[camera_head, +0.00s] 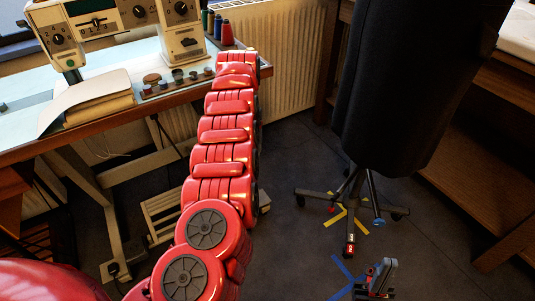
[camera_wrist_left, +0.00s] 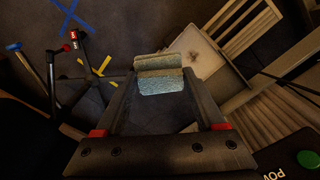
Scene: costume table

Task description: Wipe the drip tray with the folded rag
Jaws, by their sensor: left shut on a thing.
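The folded rag (camera_wrist_left: 160,76) is a blue-grey textured cloth with a paler fold on top. In the left wrist view it sits between the fingertips of my left gripper (camera_wrist_left: 160,92), which is shut on it, and it is held above the floor. In the head view my red left arm reaches up to the table edge, and its gripper is hidden behind the arm's end. My right gripper (camera_head: 376,277) shows small and low over the floor; its jaws are too small to read. I cannot identify the drip tray for certain in either view.
A table (camera_head: 20,150) at left carries a beige machine (camera_head: 110,25), stacked cloth (camera_head: 95,103), a small rack (camera_head: 180,84) and thread spools (camera_head: 226,34). A black swivel chair (camera_head: 390,90) stands right of my arm. A pale plate (camera_wrist_left: 203,52) lies low beyond the rag. A wooden shelf is far right.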

